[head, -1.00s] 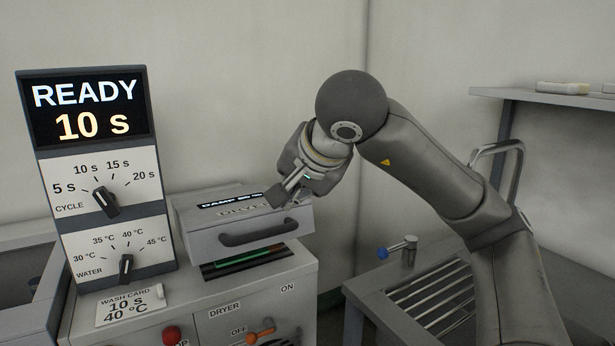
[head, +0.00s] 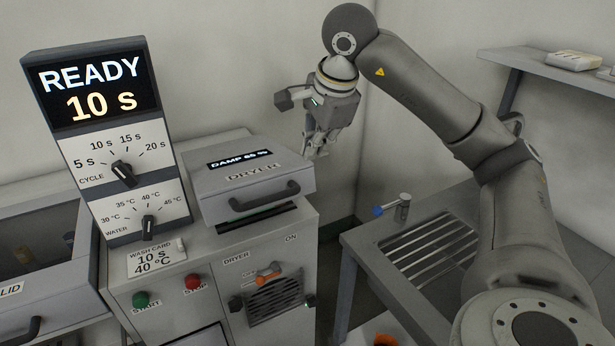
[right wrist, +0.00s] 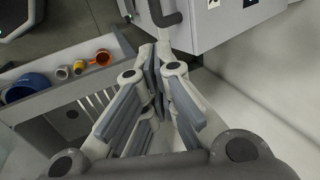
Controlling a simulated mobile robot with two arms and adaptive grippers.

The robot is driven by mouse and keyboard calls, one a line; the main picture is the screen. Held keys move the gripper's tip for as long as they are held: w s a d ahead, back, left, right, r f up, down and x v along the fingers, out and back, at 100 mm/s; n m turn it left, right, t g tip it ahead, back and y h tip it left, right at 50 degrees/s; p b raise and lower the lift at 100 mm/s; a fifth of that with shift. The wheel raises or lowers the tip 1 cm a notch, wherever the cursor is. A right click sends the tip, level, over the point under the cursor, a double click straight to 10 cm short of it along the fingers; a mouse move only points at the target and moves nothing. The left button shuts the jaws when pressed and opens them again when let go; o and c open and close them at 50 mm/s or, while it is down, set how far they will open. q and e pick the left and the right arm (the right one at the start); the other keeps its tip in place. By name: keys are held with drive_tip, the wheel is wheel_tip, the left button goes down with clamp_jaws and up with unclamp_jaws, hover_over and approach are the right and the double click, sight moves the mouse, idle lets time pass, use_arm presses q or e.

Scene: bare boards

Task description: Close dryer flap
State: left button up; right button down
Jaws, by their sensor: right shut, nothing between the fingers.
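The dryer flap (head: 235,185) is a grey box-like lid marked DRYER, with a dark bar handle (head: 265,196) on its front and a DAMP display (head: 239,159) on top. It sits low on the dryer cabinet, with a dark slot (head: 264,216) showing under its front edge. I cannot tell whether it is fully down. My right gripper (head: 316,152) is shut and empty, pointing down beyond the flap's right back corner, apart from it. In the right wrist view its fingers (right wrist: 160,55) are together. My left gripper is out of view.
The READY panel (head: 100,88) with two dials stands left of the flap. START (head: 141,300) and STOP (head: 193,282) buttons and an orange switch (head: 267,279) are on the cabinet. A slatted rack table (head: 430,250) stands right. Coloured cups (right wrist: 62,72) show in the right wrist view.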

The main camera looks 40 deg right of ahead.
drive_tip(key=p, duration=0.1)
approach(307, 179)
drive_tip(key=s+a+f, duration=0.1)
drive_tip(key=a+f, duration=0.2)
drive_tip(key=f, duration=0.2)
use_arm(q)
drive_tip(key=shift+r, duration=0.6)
use_arm(e)
drive_tip(key=shift+s, duration=0.1)
